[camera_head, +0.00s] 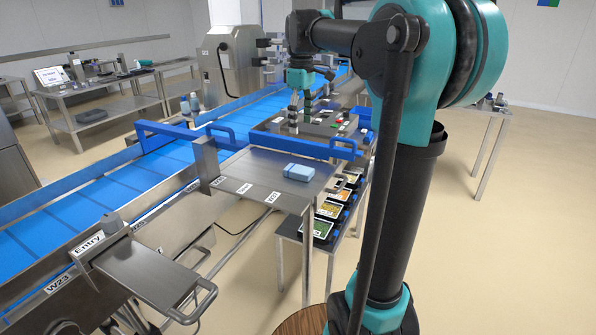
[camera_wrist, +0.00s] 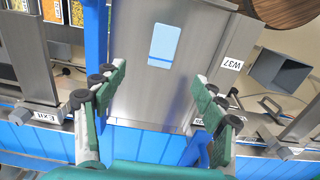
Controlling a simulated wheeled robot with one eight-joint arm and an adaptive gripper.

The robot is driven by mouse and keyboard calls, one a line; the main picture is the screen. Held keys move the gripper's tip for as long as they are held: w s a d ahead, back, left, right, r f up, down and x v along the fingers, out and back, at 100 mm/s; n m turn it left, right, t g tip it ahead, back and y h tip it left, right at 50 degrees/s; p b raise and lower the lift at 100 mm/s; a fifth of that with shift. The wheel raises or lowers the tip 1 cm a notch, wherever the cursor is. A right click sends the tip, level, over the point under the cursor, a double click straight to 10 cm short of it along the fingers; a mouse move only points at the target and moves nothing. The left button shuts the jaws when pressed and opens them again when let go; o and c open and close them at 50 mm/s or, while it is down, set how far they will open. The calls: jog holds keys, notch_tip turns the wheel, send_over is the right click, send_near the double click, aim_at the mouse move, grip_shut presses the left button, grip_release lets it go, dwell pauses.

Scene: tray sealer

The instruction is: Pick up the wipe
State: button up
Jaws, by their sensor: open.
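The wipe (camera_head: 299,172) is a small light blue folded cloth with a darker blue band. It lies flat on the grey metal side table, near its right edge. In the wrist view the wipe (camera_wrist: 164,45) lies ahead of and between the fingertips, apart from them. My gripper (camera_wrist: 158,75) is open and empty, with its green and grey fingers spread wide. In the head view my gripper (camera_head: 300,98) hangs behind the wipe, over the machine's far part, and does not touch the wipe.
The side table (camera_head: 262,168) bears small labels along its front. A blue rail (camera_head: 300,146) crosses behind the wipe. The blue conveyor (camera_head: 85,207) runs along the left. Several food trays (camera_head: 318,229) stand on a lower shelf. The metal around the wipe is clear.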

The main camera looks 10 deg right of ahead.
send_over(299, 169)
jog(key=f, duration=0.9)
jog(key=shift+w+d+f, duration=0.25)
jog(key=shift+w+d, duration=0.05)
jog(key=shift+s+a+f, duration=0.15)
jog(key=shift+f, duration=1.2)
jog(key=shift+s+a+f, duration=0.1)
jog(key=shift+a+f, duration=0.05)
jog(key=shift+f, duration=1.2)
jog(key=c, duration=1.2)
jog(key=shift+c, duration=0.2)
jog(key=shift+r, duration=0.1)
notch_tip(299, 169, up, 20)
